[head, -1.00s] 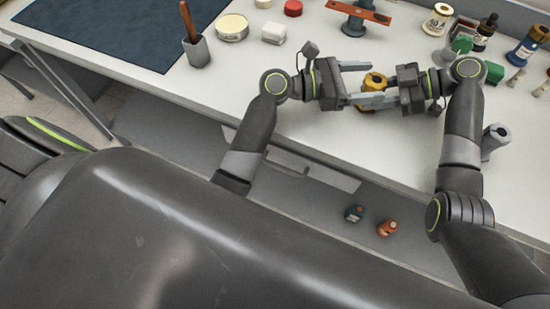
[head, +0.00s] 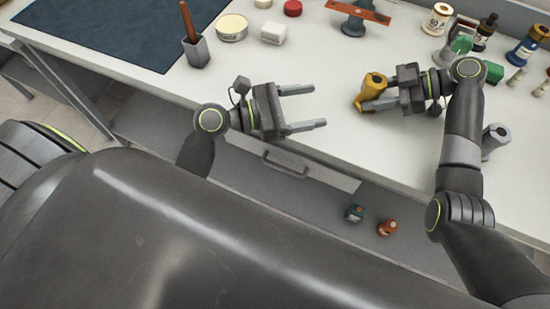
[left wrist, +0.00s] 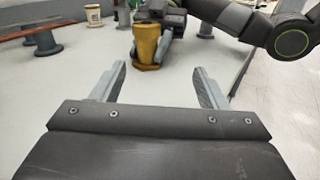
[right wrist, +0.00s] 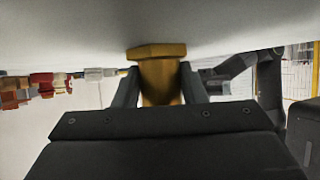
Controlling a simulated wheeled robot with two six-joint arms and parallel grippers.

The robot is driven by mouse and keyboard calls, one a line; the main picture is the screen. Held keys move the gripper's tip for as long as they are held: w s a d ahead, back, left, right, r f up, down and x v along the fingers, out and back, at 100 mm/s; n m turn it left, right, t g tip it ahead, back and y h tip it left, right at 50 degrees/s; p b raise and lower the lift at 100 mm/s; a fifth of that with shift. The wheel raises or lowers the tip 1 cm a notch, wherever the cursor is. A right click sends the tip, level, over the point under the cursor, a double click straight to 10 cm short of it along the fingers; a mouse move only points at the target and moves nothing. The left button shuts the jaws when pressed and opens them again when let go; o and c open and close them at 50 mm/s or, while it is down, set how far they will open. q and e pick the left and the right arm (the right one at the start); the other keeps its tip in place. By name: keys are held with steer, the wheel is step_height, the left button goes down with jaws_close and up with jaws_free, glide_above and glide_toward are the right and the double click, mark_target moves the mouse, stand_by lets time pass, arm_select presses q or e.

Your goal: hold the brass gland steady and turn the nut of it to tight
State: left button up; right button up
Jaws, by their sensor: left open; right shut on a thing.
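The brass gland (head: 374,84) stands on the white table, gold-coloured with a wider nut-like part. In the left wrist view the gland (left wrist: 148,46) looks upright, straight ahead between the fingers but well beyond them. My right gripper (head: 372,98) is shut on the gland from the right; in the right wrist view the gland (right wrist: 160,78) sits between both fingers. My left gripper (head: 322,106) is open and empty, to the left of the gland and apart from it, near the table's front edge.
A red-brown bar on a grey stand (head: 358,12) is at the back. Bottles (head: 527,46) and a green item (head: 493,72) stand at the right. A grey cup with a brown handle (head: 197,52), a round tin (head: 232,27) and a dark mat (head: 110,30) are at the left. The table between is clear.

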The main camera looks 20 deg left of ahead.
mark_target(377, 80)
arm_select(q)
steer(key=s+a+f+m+g, duration=0.15)
steer(key=s+f+m, duration=0.25)
steer(key=s, duration=0.7)
step_height(377, 80, down, 10)
steer(key=m+g+y, duration=0.1)
steer(key=m+y, duration=0.1)
steer(key=m, duration=0.1)
steer(key=shift+s+y, duration=0.2)
steer(key=shift+y, duration=0.1)
steer(key=shift+a+r+m, duration=0.1)
steer(key=shift+m, duration=0.2)
